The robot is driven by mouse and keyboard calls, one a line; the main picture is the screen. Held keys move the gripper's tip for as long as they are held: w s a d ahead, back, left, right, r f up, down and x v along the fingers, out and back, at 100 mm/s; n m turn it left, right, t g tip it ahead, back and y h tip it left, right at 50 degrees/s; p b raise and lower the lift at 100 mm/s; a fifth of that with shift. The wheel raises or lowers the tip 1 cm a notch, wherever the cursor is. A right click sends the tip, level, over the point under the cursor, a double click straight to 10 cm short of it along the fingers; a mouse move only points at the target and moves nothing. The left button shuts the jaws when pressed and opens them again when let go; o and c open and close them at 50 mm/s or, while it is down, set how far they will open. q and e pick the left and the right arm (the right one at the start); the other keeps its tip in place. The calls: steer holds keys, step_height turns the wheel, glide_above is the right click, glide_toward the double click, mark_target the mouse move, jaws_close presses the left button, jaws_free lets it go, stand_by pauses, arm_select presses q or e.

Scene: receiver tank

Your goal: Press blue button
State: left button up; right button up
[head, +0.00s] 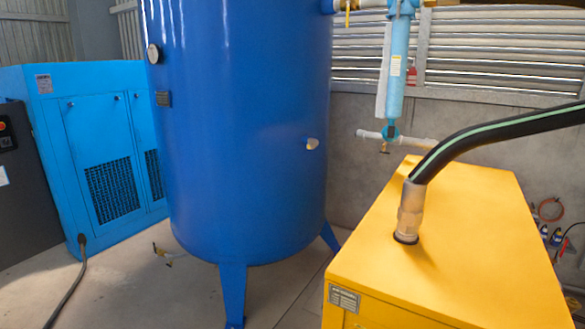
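No blue button can be made out in the head view. A large blue tank (245,110) stands upright on legs in the middle. It carries a round gauge (153,54), a small dark plate (163,99) and a pale fitting (312,144). At the left edge, a dark cabinet (28,190) has a small panel with a red spot (3,126); finer detail there is too small to tell. Neither of my grippers is in view.
A light blue cabinet (95,90) stands left of the tank. A yellow box (470,240) with a thick black hose (500,130) fills the right front. A light blue filter (398,70) hangs behind. A cable (66,298) lies on the floor at left.

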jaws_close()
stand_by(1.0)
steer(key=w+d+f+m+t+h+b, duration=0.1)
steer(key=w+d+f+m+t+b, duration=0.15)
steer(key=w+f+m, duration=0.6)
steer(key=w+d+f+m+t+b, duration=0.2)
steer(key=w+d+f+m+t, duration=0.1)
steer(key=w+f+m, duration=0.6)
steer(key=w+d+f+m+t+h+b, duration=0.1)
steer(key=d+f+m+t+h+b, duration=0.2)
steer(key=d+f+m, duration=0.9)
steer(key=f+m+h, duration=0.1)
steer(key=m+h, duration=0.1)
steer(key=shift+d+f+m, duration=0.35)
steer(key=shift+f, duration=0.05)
